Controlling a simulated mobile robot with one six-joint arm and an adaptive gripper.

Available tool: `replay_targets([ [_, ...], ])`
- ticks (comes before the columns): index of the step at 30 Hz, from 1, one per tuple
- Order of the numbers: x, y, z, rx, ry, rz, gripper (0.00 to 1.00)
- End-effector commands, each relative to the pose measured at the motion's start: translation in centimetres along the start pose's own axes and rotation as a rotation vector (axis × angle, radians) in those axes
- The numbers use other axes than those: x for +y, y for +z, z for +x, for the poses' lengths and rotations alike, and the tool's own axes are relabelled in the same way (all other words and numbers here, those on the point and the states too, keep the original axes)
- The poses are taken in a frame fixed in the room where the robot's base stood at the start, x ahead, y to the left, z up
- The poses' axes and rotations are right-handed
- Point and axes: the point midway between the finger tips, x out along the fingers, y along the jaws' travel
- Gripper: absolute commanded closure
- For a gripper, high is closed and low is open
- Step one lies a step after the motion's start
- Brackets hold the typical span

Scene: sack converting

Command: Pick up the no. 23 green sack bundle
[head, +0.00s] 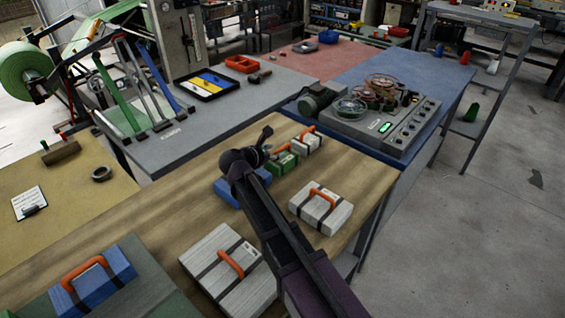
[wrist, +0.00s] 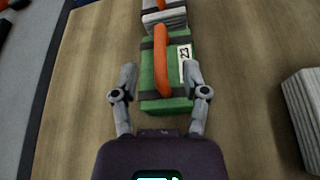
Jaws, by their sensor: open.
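The green sack bundle (wrist: 151,82) lies on the wooden table in the wrist view. It has dark straps, an orange handle (wrist: 161,60) along its top and a white label reading 23. My gripper (wrist: 160,75) is open, with its two fingers on either side of the near end of the bundle; I cannot tell whether they touch it. In the head view the green bundle (head: 283,163) is partly hidden by my gripper (head: 268,137) and arm.
A white bundle (wrist: 165,18) sits right beyond the green one. Other white bundles (head: 327,214) (head: 222,255) and a blue bundle (head: 227,192) lie on the wooden table (head: 190,217). A grey machine with reels (head: 373,128) stands behind at the right.

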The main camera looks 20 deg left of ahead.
Motion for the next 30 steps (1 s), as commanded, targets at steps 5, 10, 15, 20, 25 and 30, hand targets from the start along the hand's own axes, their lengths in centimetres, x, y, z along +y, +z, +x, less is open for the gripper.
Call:
replay_targets([
  [5,-0.1,-0.3,2.3,0.000,-0.002,0.001,0.42],
  [10,-0.1,-0.2,3.8,-0.001,-0.002,0.000,0.42],
  [15,-0.1,-0.1,4.1,-0.001,-0.001,-0.001,0.42],
  [20,-0.1,-0.1,4.0,-0.001,-0.001,-0.001,0.42],
  [25,-0.1,-0.1,4.0,-0.001,-0.001,-0.001,0.42],
  [30,0.0,-0.1,4.0,-0.001,-0.001,-0.001,0.54],
])
